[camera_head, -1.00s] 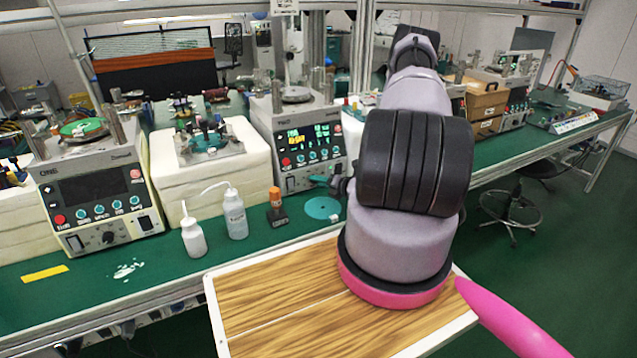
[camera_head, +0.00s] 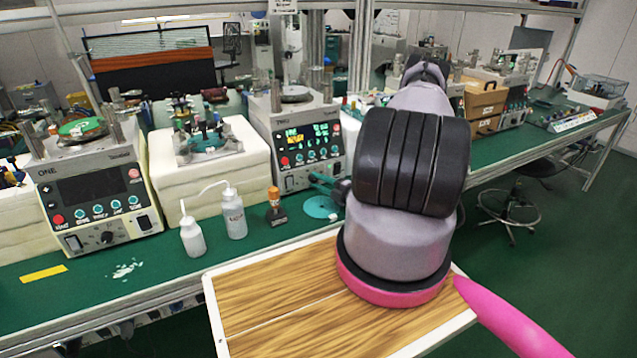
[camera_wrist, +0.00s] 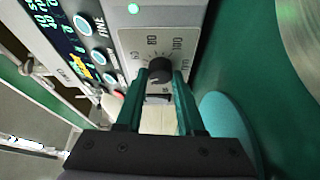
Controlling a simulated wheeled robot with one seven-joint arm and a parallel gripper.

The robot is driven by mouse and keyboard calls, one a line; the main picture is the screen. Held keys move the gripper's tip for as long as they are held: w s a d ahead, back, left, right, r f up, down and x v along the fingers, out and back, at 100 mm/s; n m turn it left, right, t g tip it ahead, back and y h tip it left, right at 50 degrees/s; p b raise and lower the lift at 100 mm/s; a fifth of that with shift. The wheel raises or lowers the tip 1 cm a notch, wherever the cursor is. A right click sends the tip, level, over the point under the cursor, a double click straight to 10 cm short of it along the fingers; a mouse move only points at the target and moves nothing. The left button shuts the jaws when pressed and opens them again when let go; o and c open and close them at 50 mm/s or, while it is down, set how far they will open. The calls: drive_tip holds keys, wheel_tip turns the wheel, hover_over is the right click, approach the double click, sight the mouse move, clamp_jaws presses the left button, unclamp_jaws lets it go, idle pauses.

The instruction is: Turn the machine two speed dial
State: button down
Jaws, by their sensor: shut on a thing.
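Machine two (camera_head: 306,136) stands on the green bench, its display lit with green and yellow text. Its black speed dial (camera_wrist: 159,71) shows in the wrist view, on a pale panel with printed numbers around it. My gripper (camera_wrist: 160,84) has its two green fingers on either side of the dial and is shut on it. In the head view my gripper (camera_head: 322,182) reaches the lower front of machine two, and the dial is hidden there behind the fingers.
Machine one (camera_head: 95,190) stands at the left with a dark display. Two white bottles (camera_head: 234,214), an orange-capped bottle (camera_head: 274,203) and a teal disc (camera_head: 321,207) are on the bench near my gripper. A wooden board (camera_head: 270,305) lies below my arm.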

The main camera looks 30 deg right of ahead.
drive_tip(key=shift+d+m, duration=0.1)
drive_tip(key=shift+m, duration=0.3)
drive_tip(key=c, duration=0.5)
unclamp_jaws()
drive_tip(key=v, duration=1)
drive_tip(key=shift+s+d+f, duration=0.15)
drive_tip(key=shift+s, duration=0.2)
